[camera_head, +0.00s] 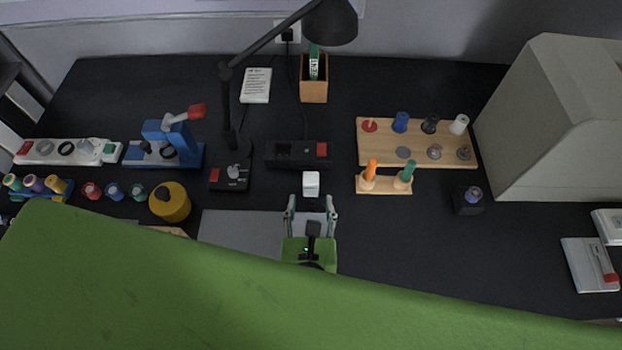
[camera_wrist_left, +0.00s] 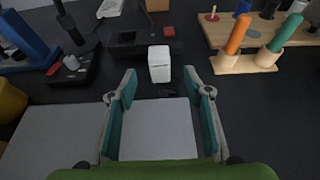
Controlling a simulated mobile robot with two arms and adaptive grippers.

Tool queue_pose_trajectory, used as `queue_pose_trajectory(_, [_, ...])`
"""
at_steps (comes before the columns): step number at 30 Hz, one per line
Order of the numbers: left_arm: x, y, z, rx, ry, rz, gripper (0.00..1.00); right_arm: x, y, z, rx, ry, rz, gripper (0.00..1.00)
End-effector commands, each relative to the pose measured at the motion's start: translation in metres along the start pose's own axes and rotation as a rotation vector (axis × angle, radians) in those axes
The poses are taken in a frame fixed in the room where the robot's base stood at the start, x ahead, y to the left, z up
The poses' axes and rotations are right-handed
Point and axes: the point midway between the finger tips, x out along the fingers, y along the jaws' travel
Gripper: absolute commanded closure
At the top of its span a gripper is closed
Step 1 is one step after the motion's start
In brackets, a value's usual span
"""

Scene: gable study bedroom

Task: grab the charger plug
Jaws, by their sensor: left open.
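The charger plug (camera_head: 311,184) is a small white block on the dark desk, just beyond the grey mat. It also shows in the left wrist view (camera_wrist_left: 159,63), upright and near the middle. My left gripper (camera_head: 311,207) is open and empty, with its fingers pointing at the plug. In the left wrist view the gripper's fingertips (camera_wrist_left: 160,82) lie to either side of the plug's line, and the plug appears just ahead of them, not gripped. My right gripper is not in view.
A black box with a red button (camera_head: 298,154) lies behind the plug. A wooden peg stand (camera_head: 384,184) with orange and green pegs stands to its right. A lamp (camera_head: 232,120) and a small red-buttoned device (camera_head: 229,178) are to the left. The grey mat (camera_head: 240,232) lies in front.

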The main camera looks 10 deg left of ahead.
Motion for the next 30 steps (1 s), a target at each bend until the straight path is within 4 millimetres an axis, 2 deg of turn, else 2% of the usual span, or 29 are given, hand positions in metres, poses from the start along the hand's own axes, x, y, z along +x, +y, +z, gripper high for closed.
queue_pose_trajectory(2, [0.015, 0.000, 0.002, 0.000, -0.003, 0.001, 0.54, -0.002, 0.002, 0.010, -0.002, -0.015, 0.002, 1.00])
queue_pose_trajectory(5, [0.026, 0.000, 0.001, 0.000, -0.001, -0.001, 0.54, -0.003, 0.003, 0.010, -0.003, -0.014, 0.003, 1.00])
queue_pose_trajectory(10, [0.037, 0.000, 0.001, 0.000, -0.001, 0.001, 0.54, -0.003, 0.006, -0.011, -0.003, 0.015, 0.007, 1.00])
queue_pose_trajectory(13, [0.050, 0.001, 0.001, 0.000, -0.002, 0.000, 0.54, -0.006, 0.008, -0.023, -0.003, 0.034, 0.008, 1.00])
queue_pose_trajectory(19, [0.079, 0.001, 0.000, 0.000, -0.002, 0.000, 0.54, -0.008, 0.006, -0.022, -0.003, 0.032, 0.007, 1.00])
queue_pose_trajectory(28, [0.085, 0.001, -0.001, -0.001, 0.001, 0.000, 0.54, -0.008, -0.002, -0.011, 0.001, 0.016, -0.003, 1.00])
queue_pose_trajectory(29, [0.084, 0.001, -0.001, -0.001, 0.001, 0.000, 0.59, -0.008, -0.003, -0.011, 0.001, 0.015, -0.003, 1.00])
queue_pose_trajectory(30, [0.084, 0.001, -0.001, -0.001, 0.001, 0.000, 0.70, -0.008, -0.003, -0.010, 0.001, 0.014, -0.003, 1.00])
